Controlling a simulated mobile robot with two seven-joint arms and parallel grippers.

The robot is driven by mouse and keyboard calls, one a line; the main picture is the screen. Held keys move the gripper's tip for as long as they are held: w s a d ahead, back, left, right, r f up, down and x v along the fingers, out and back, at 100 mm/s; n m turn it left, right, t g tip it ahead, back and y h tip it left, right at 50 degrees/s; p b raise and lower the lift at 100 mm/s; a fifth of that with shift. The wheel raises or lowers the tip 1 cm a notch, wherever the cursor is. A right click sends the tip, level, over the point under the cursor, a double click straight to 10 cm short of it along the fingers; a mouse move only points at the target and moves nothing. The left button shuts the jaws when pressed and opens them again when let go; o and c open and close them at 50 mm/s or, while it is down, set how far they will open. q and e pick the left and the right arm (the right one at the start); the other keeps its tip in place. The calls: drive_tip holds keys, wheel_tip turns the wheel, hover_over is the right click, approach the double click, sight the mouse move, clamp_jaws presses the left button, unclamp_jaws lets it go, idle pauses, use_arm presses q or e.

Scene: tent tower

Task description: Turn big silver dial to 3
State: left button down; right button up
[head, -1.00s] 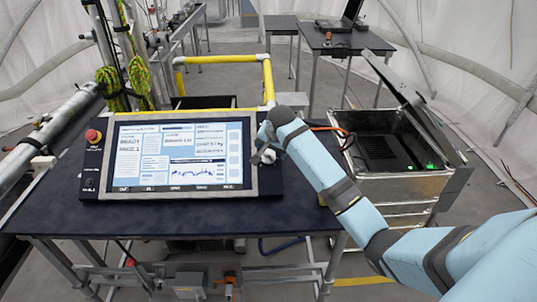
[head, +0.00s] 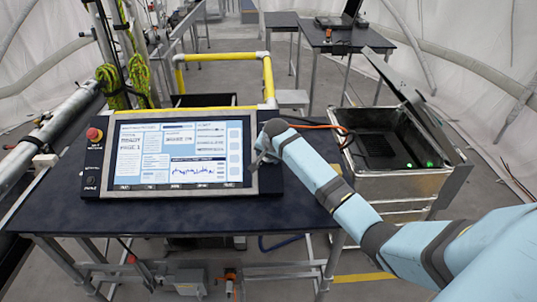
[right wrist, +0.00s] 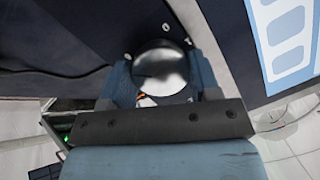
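The big silver dial (right wrist: 160,70) shows in the right wrist view as a shiny round knob on a dark panel. White marks, one of them like a 0, sit just past its rim; I cannot read the dial's setting. My right gripper (right wrist: 162,82) has one finger on each side of the dial, and both appear to touch it. In the head view my right gripper (head: 262,159) is at the right edge of the console (head: 268,182), where my wrist hides the dial. My left gripper is not in view.
The console's lit screen (head: 180,153) and a red button (head: 94,134) are left of my right gripper. The console stands on a dark table (head: 200,212). An open metal case (head: 392,187) stands to the right, near my right arm. A yellow rail (head: 268,80) rises behind.

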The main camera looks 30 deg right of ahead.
drive_tip(key=shift+n, duration=0.4)
drive_tip(key=shift+r+n, duration=0.1)
drive_tip(key=shift+n, duration=0.5)
drive_tip(key=n+g, duration=0.1)
drive_tip(key=n, duration=0.3)
drive_tip(key=shift+h, duration=0.4)
drive_tip(key=n, duration=0.3)
drive_tip(key=shift+w+n, duration=0.1)
drive_tip(key=shift+n, duration=0.2)
drive_tip(key=n+h, duration=0.1)
drive_tip(key=n, duration=0.2)
drive_tip(key=shift+g, duration=0.3)
drive_tip(key=n, duration=0.4)
drive_tip(key=shift+a+h, duration=0.1)
drive_tip(key=shift+h, duration=0.3)
drive_tip(key=n, duration=0.3)
drive_tip(key=shift+h, duration=0.3)
drive_tip(key=n+t, duration=0.1)
drive_tip(key=n, duration=0.5)
drive_tip(key=shift+h, duration=0.4)
drive_tip(key=shift+a, duration=0.1)
